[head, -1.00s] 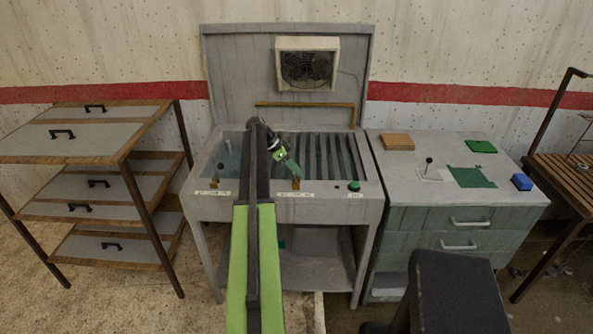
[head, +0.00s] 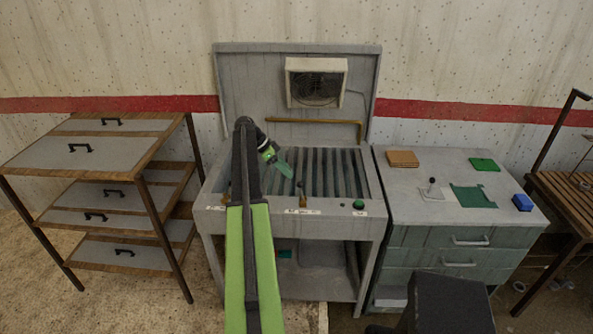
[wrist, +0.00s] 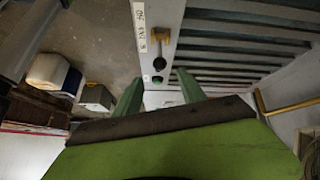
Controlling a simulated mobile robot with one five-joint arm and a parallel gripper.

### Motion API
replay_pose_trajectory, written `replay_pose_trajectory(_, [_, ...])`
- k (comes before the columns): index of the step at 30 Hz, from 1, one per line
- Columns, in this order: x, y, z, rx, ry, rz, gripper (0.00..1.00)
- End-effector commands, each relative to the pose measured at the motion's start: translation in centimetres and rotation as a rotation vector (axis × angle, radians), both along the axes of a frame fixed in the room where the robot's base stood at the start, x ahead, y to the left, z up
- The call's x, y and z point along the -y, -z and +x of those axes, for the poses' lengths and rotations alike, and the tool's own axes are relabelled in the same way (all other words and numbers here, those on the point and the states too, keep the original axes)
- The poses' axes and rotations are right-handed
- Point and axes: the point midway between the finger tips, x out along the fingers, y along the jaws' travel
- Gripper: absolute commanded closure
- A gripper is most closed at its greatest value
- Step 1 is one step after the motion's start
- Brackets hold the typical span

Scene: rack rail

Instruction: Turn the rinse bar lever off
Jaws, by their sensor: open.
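A small brass lever with a black knob (head: 302,199) stands on the front rim of the grey sink unit, above a label too small to read. It also shows in the wrist view (wrist: 162,40), ahead of my fingertips. A second black-knobbed lever (head: 222,194) stands at the left of the rim, partly beside my arm. I cannot tell from the labels which one is the rinse bar lever. My gripper (head: 280,164) has green fingers, is open and empty, and hangs over the slatted basin, behind and left of the middle lever. In the wrist view the fingers (wrist: 160,92) are spread apart.
A green button (head: 358,204) sits right of the middle lever. A brass pipe (head: 315,122) crosses the back panel below a fan (head: 316,82).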

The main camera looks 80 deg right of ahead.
Motion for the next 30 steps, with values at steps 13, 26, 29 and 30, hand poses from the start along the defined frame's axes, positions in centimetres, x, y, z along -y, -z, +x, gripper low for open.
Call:
replay_pose_trajectory(13, [-0.8,-4.6,3.3,0.0,0.001,0.0,0.52])
replay_pose_trajectory(26, [-9.0,-2.2,12.2,0.038,-0.267,0.115,0.85])
replay_pose_trajectory(29, [-19.3,0.2,20.8,0.069,-0.594,0.247,0.98])
replay_pose_trajectory(30, [-24.2,1.1,23.9,0.079,-0.742,0.307,1.0])
